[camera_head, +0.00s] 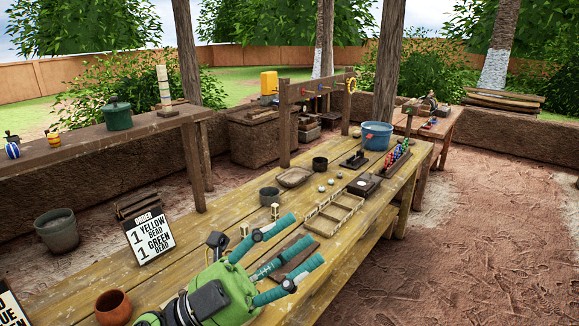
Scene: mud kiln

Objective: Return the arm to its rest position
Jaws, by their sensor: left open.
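My left gripper (291,258) has a green body and teal fingers. It comes in from the bottom of the head view and hangs over the near part of the wooden table (190,253). Its fingers are spread apart and I see nothing held between them. A dark flat piece (297,258) shows behind and between the fingers. A wooden tray with compartments (334,214) lies just beyond the fingertips, apart from them as far as I can tell. My right gripper is not in view.
An order sign (149,237) reads one yellow bead, one green bead. A blue bucket (377,136) and a rack of coloured beads (398,155) stand at the far end.

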